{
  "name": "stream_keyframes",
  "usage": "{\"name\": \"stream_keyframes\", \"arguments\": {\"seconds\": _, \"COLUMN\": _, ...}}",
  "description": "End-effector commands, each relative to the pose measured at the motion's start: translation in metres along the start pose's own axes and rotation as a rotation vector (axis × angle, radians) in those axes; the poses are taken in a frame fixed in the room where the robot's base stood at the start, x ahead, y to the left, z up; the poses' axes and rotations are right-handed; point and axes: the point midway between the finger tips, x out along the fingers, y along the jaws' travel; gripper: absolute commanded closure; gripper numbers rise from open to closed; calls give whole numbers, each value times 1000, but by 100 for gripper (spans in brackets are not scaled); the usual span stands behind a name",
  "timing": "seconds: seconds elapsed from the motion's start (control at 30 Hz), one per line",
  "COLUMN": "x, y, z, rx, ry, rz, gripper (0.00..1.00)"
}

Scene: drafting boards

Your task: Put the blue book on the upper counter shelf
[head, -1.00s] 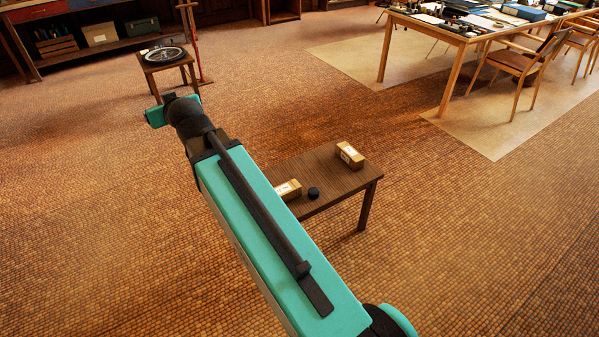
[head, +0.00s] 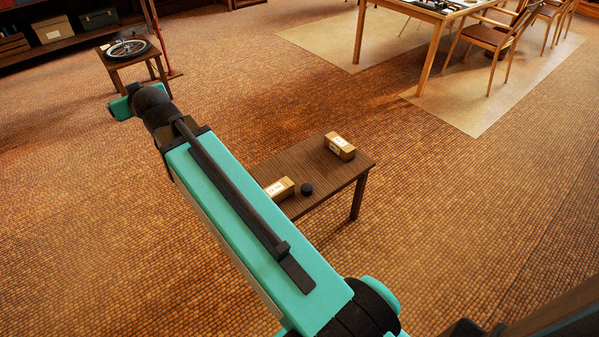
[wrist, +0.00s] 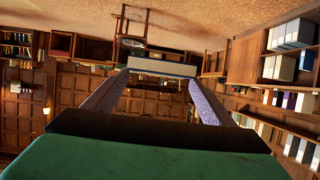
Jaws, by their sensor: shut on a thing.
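My gripper (wrist: 158,82) shows in the wrist view as two long pale fingers reaching up from a dark and green body. It is shut on a flat book (wrist: 160,67) held across the fingertips. The book shows a pale page edge and a thin blue cover edge. In the head view my teal arm reaches to the upper left, and the gripper and book are not visible there. I cannot tell which surface is the upper counter shelf in these frames.
A small brown table (head: 315,165) holds two boxes (head: 340,146) (head: 279,189) and a black round item (head: 306,189), close to my arm. A stool (head: 126,60) carries a wheel-like disc. A long table (head: 432,18) stands behind. The wrist view, inverted, shows bookshelves (wrist: 284,85).

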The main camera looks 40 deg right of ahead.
Motion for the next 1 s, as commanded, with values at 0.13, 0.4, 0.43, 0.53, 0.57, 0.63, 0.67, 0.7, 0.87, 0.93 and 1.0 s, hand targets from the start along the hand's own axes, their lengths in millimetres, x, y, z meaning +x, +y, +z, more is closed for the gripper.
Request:
{"name": "stream_keyframes", "arguments": {"seconds": 0.13, "x": 0, "y": -3, "z": 0, "rx": -2, "ry": 1, "rz": -3, "gripper": 47}}
{"name": "stream_keyframes", "arguments": {"seconds": 0.4, "x": 5, "y": 3, "z": 8, "rx": 0, "ry": 1, "rz": -2, "gripper": 47}}
{"name": "stream_keyframes", "arguments": {"seconds": 0.43, "x": 6, "y": 7, "z": 11, "rx": 1, "ry": 1, "rz": 0, "gripper": 47}}
{"name": "stream_keyframes", "arguments": {"seconds": 0.53, "x": 14, "y": 22, "z": 23, "rx": 4, "ry": 1, "rz": 6, "gripper": 47}}
{"name": "stream_keyframes", "arguments": {"seconds": 0.57, "x": 16, "y": 28, "z": 28, "rx": 4, "ry": 0, "rz": 9, "gripper": 47}}
{"name": "stream_keyframes", "arguments": {"seconds": 0.63, "x": 23, "y": 44, "z": 42, "rx": 6, "ry": 0, "rz": 14, "gripper": 47}}
{"name": "stream_keyframes", "arguments": {"seconds": 0.67, "x": 26, "y": 51, "z": 48, "rx": 9, "ry": 0, "rz": 16, "gripper": 47}}
{"name": "stream_keyframes", "arguments": {"seconds": 0.7, "x": 30, "y": 62, "z": 56, "rx": 9, "ry": 1, "rz": 20, "gripper": 47}}
{"name": "stream_keyframes", "arguments": {"seconds": 0.87, "x": 46, "y": 107, "z": 90, "rx": 13, "ry": 1, "rz": 30, "gripper": 47}}
{"name": "stream_keyframes", "arguments": {"seconds": 0.93, "x": 51, "y": 126, "z": 104, "rx": 15, "ry": 3, "rz": 33, "gripper": 47}}
{"name": "stream_keyframes", "arguments": {"seconds": 1.0, "x": 56, "y": 146, "z": 120, "rx": 16, "ry": 3, "rz": 36, "gripper": 47}}
